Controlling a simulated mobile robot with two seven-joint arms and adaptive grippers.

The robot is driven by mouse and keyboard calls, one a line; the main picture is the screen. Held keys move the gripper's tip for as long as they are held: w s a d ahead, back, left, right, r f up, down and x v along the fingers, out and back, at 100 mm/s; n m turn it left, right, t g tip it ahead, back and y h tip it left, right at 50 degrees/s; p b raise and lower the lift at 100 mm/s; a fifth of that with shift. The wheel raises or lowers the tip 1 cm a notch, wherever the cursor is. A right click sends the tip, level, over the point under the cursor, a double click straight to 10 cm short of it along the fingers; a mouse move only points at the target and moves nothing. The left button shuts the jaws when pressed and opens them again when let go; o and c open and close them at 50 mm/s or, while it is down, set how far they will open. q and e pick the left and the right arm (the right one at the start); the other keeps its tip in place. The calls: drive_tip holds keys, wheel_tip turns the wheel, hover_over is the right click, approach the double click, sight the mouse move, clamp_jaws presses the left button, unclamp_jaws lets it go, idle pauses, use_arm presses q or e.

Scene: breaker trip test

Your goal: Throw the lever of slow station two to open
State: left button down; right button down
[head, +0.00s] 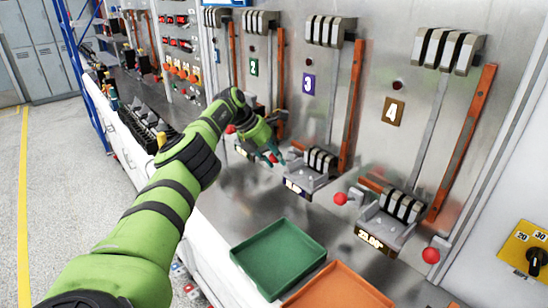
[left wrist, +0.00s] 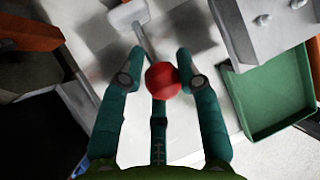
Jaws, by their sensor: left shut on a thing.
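Station two is marked by a green "2" plate (head: 253,68) on the metal panel. Its lever ends in a red knob (head: 273,158), mostly hidden by my left gripper (head: 271,156) in the head view. In the left wrist view, the red knob (left wrist: 162,80) sits between the teal fingers of my left gripper (left wrist: 160,78), which is shut on it. A thin grey lever rod (left wrist: 143,42) runs from the knob to a pale pivot block (left wrist: 125,14). Station two's breaker is largely hidden behind my gripper. My right gripper is not in view.
Station three's red knob (head: 340,198) and station four's red knob (head: 431,255) stick out to the right. A green tray (head: 278,226) and an orange tray (head: 338,272) lie on the bench in front. A row of dark parts (head: 138,128) is at left.

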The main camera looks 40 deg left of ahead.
use_arm(q)
drive_tip(key=c, duration=0.9)
unclamp_jaws()
drive_tip(key=shift+s+d+f, duration=0.15)
drive_tip(key=shift+d+f, duration=0.05)
drive_tip(key=shift+f, duration=0.1)
drive_tip(key=shift+r, duration=0.25)
drive_tip(key=shift+a+r, duration=0.15)
drive_tip(key=shift+r, duration=0.15)
drive_tip(key=v, duration=1.1)
